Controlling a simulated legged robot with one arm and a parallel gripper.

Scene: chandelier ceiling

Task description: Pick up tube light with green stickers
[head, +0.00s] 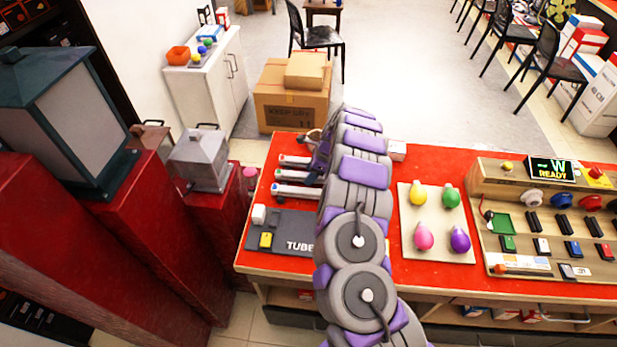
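Several white tube lights (296,190) lie side by side on the red tabletop, at the far left of the table and left of my arm. Their left ends show; their right ends run behind my arm. My gripper (318,160) is at about the tubes' right ends, mostly hidden by the arm. Its fingers and any contact with a tube cannot be made out.
A dark mat (285,243) marked "TUBE" holds small white and yellow blocks. Right of my arm are a board (437,195) with coloured bulbs and a wooden control panel (545,225) reading "READY". Red pedestals with lanterns (62,120) crowd the left. Boxes (290,100) stand behind the table.

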